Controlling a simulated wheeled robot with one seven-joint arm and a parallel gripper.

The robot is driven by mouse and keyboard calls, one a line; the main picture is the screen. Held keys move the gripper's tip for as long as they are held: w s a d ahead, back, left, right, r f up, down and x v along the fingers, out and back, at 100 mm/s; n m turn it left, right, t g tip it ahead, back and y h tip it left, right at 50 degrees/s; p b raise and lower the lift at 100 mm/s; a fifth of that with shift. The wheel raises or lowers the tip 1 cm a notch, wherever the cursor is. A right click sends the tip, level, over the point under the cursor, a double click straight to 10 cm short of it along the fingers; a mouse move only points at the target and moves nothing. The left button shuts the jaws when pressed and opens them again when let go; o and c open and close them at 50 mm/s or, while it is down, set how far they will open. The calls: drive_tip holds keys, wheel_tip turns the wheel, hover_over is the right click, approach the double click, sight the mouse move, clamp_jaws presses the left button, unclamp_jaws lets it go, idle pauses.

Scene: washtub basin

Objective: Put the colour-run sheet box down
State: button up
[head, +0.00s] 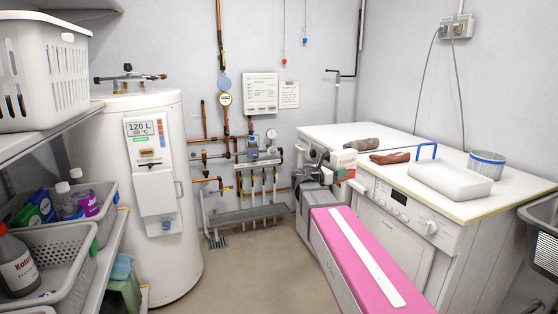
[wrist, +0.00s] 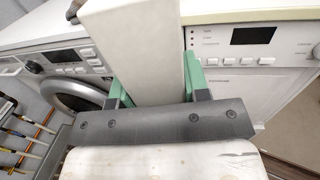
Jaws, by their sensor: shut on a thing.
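The colour-run sheet box (head: 343,159) is pale with a red and green marking. It is held in my gripper (head: 326,166) at the front edge of the worktop, by the washing machines. In the wrist view the box (wrist: 135,45) is a plain pale block between the green-padded fingers of my gripper (wrist: 155,82). The gripper is shut on it. The lower part of the box is hidden in the head view, and I cannot tell whether it touches the worktop.
The worktop (head: 480,203) carries a grey-brown roll (head: 361,144), a red object (head: 390,158), a white tray (head: 448,182) with a blue handle, and a grey blue-rimmed basket (head: 487,165). Bare worktop shows at the back left. A water heater (head: 150,230) and shelves stand left.

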drive_tip(key=s+a+f+n+t+y, duration=0.1)
drive_tip(key=s+a+f, duration=0.3)
drive_tip(key=s+f, duration=0.7)
drive_tip(key=shift+s+a+f+n+t+y, duration=0.2)
drive_tip(key=shift+f+n+t+y, duration=0.2)
drive_tip(key=shift+t, duration=0.2)
